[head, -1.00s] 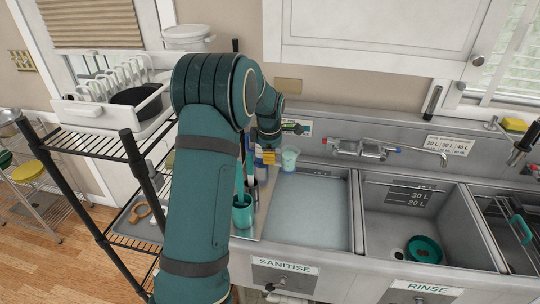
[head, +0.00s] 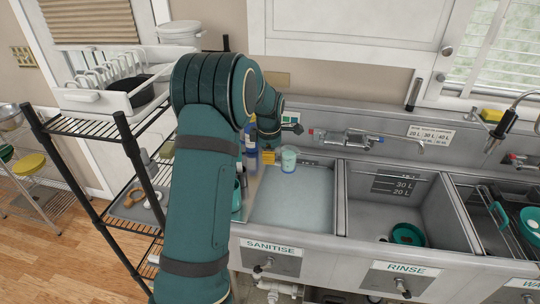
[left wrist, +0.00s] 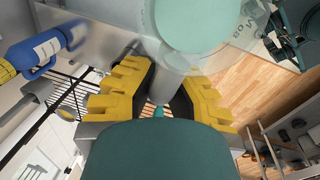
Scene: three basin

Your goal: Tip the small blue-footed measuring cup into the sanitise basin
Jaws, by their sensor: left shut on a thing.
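The small measuring cup (head: 289,160) is pale and translucent, and looks about upright in the head view. It is at the back of the sanitise basin (head: 288,232), above the pale liquid there. My left gripper (head: 270,158) is shut on the cup, with its yellow fingers at the cup's left side. In the left wrist view the yellow fingers (left wrist: 165,82) close around a clear narrow part below the cup's round teal-tinted body (left wrist: 195,22). My left arm hides part of the counter. My right gripper is not in view.
The rinse basin (head: 388,262) lies to the right with a teal round item (head: 407,234) inside. A tap (head: 345,140) is on the back wall. A blue bottle (head: 250,140) stands left of the sanitise basin. A black wire rack (head: 95,130) is at left.

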